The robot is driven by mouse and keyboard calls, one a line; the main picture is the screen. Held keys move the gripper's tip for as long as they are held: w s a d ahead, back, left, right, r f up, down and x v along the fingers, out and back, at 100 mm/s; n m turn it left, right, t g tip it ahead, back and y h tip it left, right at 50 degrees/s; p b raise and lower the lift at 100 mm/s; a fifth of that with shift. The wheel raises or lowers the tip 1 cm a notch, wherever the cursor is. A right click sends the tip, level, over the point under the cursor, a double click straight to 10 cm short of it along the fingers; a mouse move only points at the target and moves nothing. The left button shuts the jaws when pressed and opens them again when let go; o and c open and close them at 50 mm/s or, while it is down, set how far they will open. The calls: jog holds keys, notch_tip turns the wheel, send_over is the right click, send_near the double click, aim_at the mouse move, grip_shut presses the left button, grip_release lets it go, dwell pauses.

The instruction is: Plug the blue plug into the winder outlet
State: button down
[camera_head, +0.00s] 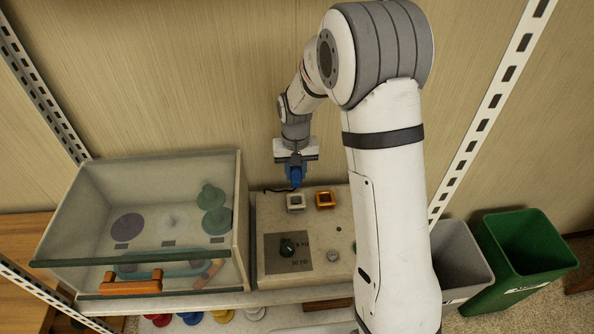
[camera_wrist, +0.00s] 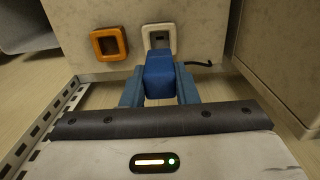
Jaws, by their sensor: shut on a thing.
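My gripper (camera_head: 295,164) is shut on the blue plug (camera_head: 296,179), above the back part of the beige control box. The plug also shows between my blue fingers in the wrist view (camera_wrist: 159,78). The box top has two square outlets, one with a white frame (camera_head: 295,207) and one with an orange frame (camera_head: 325,205). In the wrist view the plug points at the white-framed outlet (camera_wrist: 146,41) and overlaps its lower edge; whether it touches is unclear. The orange-framed outlet (camera_wrist: 109,58) is to its left. I see no label naming the winder outlet.
A black cable (camera_wrist: 200,64) lies beside the plug. Grey (camera_head: 459,260) and green bins (camera_head: 520,270) stand at right. Perforated posts flank the area.

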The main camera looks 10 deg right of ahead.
aim_at(296, 185)
jog(key=shift+f, duration=0.1)
jog(key=shift+f+b, duration=2.3)
jog(key=shift+f, duration=0.5)
jog(key=shift+f+b, duration=1.6)
jog(key=shift+f, duration=0.05)
jog(key=c, duration=1.1)
grip_release()
jog(key=shift+o, duration=0.2)
jog(key=shift+r+b, duration=0.4)
jog(key=shift+r, duration=3.55)
